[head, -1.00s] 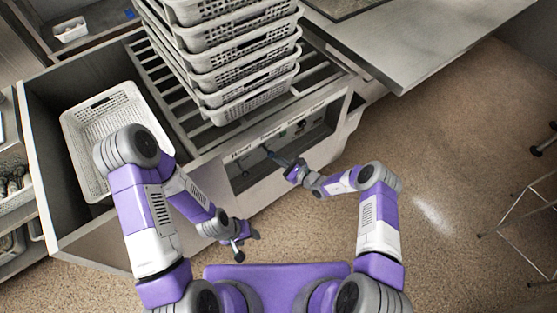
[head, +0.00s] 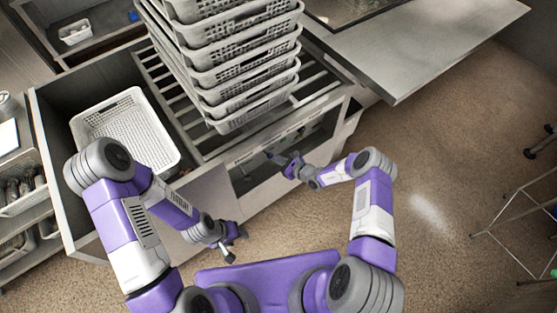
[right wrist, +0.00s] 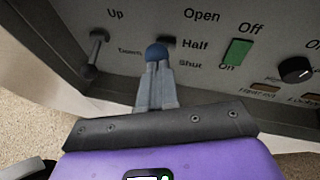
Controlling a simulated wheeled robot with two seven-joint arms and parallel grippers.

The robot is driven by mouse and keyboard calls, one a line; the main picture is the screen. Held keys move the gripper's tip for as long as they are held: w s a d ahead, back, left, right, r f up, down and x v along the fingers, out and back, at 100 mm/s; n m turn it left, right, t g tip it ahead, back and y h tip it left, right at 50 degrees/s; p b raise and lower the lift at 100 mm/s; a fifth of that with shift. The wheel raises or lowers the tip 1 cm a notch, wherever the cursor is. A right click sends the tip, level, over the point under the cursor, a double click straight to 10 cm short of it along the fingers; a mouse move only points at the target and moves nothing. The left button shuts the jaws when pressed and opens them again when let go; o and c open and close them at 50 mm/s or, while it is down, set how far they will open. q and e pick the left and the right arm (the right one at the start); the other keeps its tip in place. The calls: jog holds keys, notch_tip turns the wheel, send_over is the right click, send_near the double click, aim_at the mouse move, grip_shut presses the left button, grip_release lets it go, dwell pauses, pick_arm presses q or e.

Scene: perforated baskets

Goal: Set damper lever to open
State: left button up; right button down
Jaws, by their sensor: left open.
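The damper lever has a blue knob (right wrist: 157,52) and stands out of the panel left of the printed words Open, Half and Shut. In the right wrist view the knob is beside Half, with a dark slot just behind it. My right gripper (right wrist: 157,72) has its narrow grey fingers close together, tips at the knob. I cannot see the lever's stem between them. In the head view my right gripper (head: 277,159) reaches the panel front. My left gripper (head: 236,244) is open and empty, low in front of the cabinet.
A metal lever (right wrist: 96,48) under the word Up, a green switch (right wrist: 237,51) and a black dial (right wrist: 296,70) are on the same panel. A stack of perforated baskets (head: 240,75) stands on the slatted rack above. A single basket (head: 125,128) lies left.

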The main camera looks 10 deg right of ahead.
jog(key=shift+w+a+r, duration=0.2)
jog(key=shift+a+r, duration=0.1)
jog(key=shift+r, duration=0.2)
jog(key=f+p+v, duration=0.1)
jog(key=p+v, duration=0.1)
jog(key=v, duration=0.6)
jog(key=s+a+n+g, duration=0.4)
jog(key=s+n+g, duration=0.1)
jog(key=s, duration=0.4)
jog(key=s+a+n+g, duration=0.3)
jog(key=s+n+g, duration=0.2)
jog(key=s, duration=0.3)
pick_arm(q)
jog(key=shift+r+b, duration=0.5)
pick_arm(e)
jog(key=s+d+r+n+h, duration=0.2)
jog(key=s+r+n+h, duration=0.2)
jog(key=s+n, duration=0.4)
jog(key=shift+s+d+r+n+h, duration=0.2)
jog(key=shift+s+r+n+h, duration=0.35)
jog(key=shift+n, duration=2.25)
pick_arm(q)
jog(key=shift+c, duration=0.4)
pick_arm(e)
jog(key=shift+w+r, duration=0.1)
jog(key=shift+w, duration=0.05)
